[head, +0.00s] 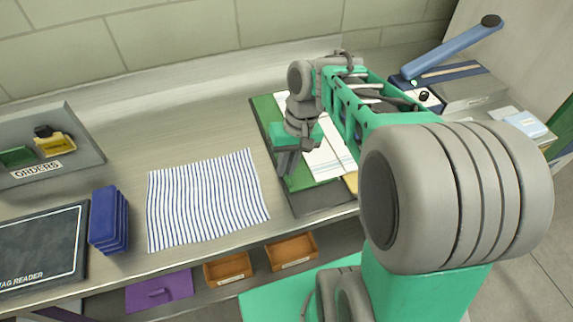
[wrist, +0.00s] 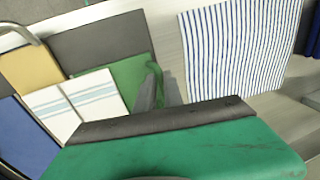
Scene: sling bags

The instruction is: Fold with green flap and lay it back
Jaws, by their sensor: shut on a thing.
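A dark fold with a green flap (head: 267,112) lies open on the steel counter, under and beside my arm. White cloth with pale stripes (head: 325,160) lies on it. In the wrist view the green flap (wrist: 122,75) shows beside the white striped cloth (wrist: 82,105), and its edge rises and curls beside my finger. My gripper (head: 286,162) points down at the left edge of the fold and is shut on the green flap's edge. In the wrist view a dark finger and my green gripper body hide part of the flap and the contact.
A blue-striped cloth (head: 205,200) lies flat to the left, with blue folded stacks (head: 108,218) and a tag reader (head: 42,250) beyond. A blue-handled press (head: 450,50) stands at the back right. Two small wooden trays (head: 228,268) sit below the counter's front edge.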

